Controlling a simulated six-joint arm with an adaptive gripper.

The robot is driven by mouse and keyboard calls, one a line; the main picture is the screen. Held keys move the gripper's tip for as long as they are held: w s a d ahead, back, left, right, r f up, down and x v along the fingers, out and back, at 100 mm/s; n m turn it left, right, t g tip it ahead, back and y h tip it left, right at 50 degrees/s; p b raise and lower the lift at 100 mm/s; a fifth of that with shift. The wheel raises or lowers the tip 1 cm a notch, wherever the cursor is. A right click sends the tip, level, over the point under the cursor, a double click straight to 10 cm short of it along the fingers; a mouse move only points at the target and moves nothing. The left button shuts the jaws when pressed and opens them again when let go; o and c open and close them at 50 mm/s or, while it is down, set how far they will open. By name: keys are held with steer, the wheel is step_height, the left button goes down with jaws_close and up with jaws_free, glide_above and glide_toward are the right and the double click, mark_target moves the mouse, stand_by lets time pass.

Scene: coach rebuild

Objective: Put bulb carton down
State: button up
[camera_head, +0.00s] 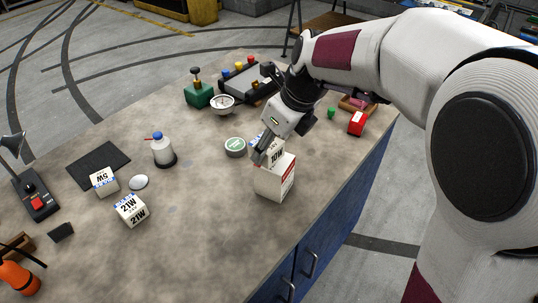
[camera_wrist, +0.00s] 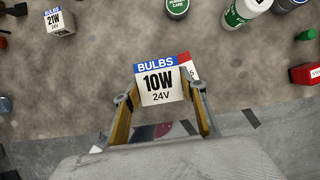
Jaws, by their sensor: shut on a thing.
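My gripper (camera_head: 264,152) is shut on a white bulb carton (camera_head: 278,153) marked 10W. In the wrist view the carton (camera_wrist: 158,86) sits between the two fingers of my gripper (camera_wrist: 159,92), its blue BULBS band facing the camera. A larger white box with a red stripe (camera_head: 273,184) stands on the workbench (camera_head: 205,235) directly below the carton. A bit of that box shows behind the carton in the wrist view (camera_wrist: 187,61). I cannot tell whether the carton touches the box's top. Two other bulb cartons, 5W (camera_head: 104,182) and 21W (camera_head: 131,210), stand at the left.
A round green-and-white tin (camera_head: 235,147) is just left of my gripper. A gauge (camera_head: 222,104), a green device (camera_head: 198,94) and a red box (camera_head: 357,123) stand farther back. A white bottle (camera_head: 163,150) is at the left. The bench's front middle is clear.

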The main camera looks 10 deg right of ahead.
mark_target(275, 147)
steer(key=shift+f, duration=1.6)
steer(key=shift+f, duration=0.15)
steer(key=o, duration=1.1)
steer(key=shift+r, duration=0.3)
steer(key=shift+v, duration=3.6)
steer(key=shift+s+d, duration=0.1)
steer(key=shift+s, duration=0.05)
